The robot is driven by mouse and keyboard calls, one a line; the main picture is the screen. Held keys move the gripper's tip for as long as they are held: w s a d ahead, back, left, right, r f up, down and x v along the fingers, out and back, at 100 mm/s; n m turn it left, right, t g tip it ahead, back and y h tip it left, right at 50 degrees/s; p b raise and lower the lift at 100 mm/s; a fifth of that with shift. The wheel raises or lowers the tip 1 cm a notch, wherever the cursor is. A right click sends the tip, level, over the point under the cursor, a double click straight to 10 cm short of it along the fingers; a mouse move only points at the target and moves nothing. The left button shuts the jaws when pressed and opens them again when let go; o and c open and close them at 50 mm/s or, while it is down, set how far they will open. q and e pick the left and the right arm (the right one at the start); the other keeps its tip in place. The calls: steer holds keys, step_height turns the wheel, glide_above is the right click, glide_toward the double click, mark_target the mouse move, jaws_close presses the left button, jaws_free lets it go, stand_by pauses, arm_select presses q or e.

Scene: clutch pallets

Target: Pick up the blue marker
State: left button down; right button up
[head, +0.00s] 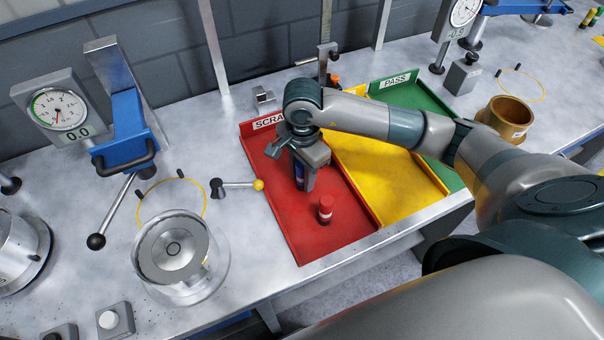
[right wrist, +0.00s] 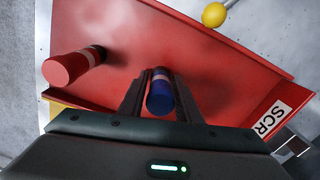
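The blue marker (right wrist: 160,92) stands between the two fingers of my right gripper (right wrist: 161,85) in the right wrist view. The fingers lie close along both sides of it, with no clear gap, so the gripper looks shut on it. In the head view, my right gripper (head: 302,178) points down over the red SCRAP tray (head: 290,222), and a little of the blue marker (head: 300,184) shows by the fingers. I cannot tell whether the marker's foot touches the tray. My left gripper is not in view.
A red marker (head: 325,208) stands in the red tray near its front; it also shows in the right wrist view (right wrist: 70,68). A yellow tray (head: 385,175) and a green PASS tray (head: 420,98) lie to the right. A yellow-knobbed lever (head: 235,186) lies left of the red tray.

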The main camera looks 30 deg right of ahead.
steer(key=c, duration=0.6)
steer(key=shift+r, duration=0.15)
steer(key=shift+w+r+b, duration=0.1)
steer(key=shift+r+b, duration=0.35)
steer(key=shift+b, duration=0.05)
steer(key=r+b, duration=0.2)
steer(key=r, duration=0.1)
steer(key=shift+s+d, duration=0.2)
steer(key=shift+d, duration=0.2)
steer(key=shift+s+d+r+b, duration=0.75)
steer(key=shift+s+d+r, duration=0.3)
steer(key=shift+d, duration=0.5)
steer(key=shift+s+d+r+b, duration=0.8)
steer(key=shift+d+r, duration=0.45)
steer(key=shift+d, duration=0.3)
steer(key=shift+s+d+r+b, duration=0.7)
steer(key=shift+s+d+r, duration=0.35)
steer(key=shift+d, duration=0.5)
steer(key=shift+w+r, duration=0.1)
steer(key=shift+w, duration=0.05)
